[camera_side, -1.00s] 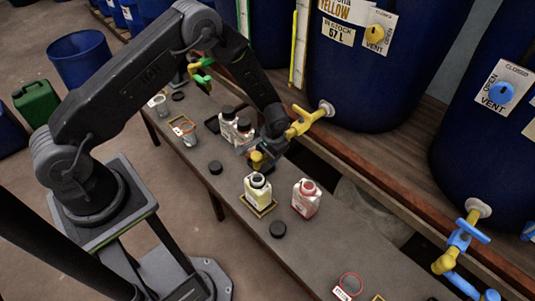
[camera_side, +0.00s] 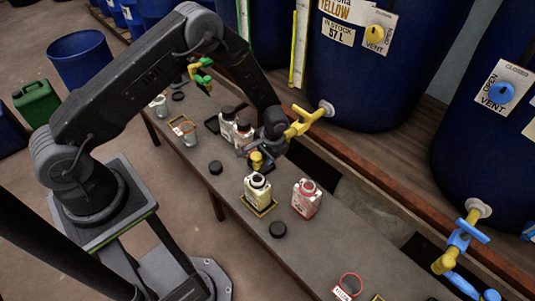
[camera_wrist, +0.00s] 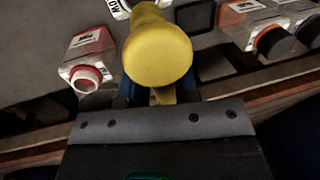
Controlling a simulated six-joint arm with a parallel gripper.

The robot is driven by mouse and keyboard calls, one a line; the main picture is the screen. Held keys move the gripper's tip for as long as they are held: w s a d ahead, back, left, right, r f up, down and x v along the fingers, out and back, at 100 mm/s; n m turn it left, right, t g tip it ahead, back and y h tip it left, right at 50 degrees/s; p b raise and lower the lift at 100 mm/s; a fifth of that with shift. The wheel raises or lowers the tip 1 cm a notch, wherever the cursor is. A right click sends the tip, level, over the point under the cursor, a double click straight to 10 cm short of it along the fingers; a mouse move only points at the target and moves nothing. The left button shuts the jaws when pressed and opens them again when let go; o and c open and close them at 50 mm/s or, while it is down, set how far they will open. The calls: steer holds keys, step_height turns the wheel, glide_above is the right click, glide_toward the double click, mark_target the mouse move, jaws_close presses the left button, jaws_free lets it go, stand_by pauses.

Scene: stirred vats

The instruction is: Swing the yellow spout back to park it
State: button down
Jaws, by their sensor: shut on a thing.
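The yellow spout (camera_side: 257,160) hangs from the yellow tap (camera_side: 302,122) on the blue vat labelled yellow. My gripper (camera_side: 266,152) is at the spout, shut on it, and hides part of it in the side view. In the wrist view the spout (camera_wrist: 158,52) fills the middle as a rounded yellow end between my fingers, which are mostly hidden behind it. The spout's end is above and a little behind an open bottle with a yellow label (camera_side: 257,191), which stands on a yellow-edged square.
An open red-labelled bottle (camera_side: 306,199) stands to the right. Black-capped bottles (camera_side: 227,124) stand close behind my gripper. Loose black caps (camera_side: 277,229) lie on the bench. A green spout (camera_side: 201,77) and a blue tap (camera_side: 462,240) are farther off.

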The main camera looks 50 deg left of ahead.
steer(key=shift+a, duration=0.15)
steer(key=w+a+m+t+h, duration=0.2)
steer(key=w+a+m, duration=0.5)
steer(key=m, duration=1.1)
steer(key=shift+w+a, duration=0.25)
steer(key=shift+a, duration=0.15)
stand_by(0.6)
steer(key=c, duration=0.9)
jaws_free()
steer(key=s+r, duration=0.1)
steer(key=r, duration=0.8)
steer(key=s+r, duration=0.1)
steer(key=r, duration=0.3)
steer(key=shift+s+r, duration=0.3)
steer(key=shift+s, duration=0.05)
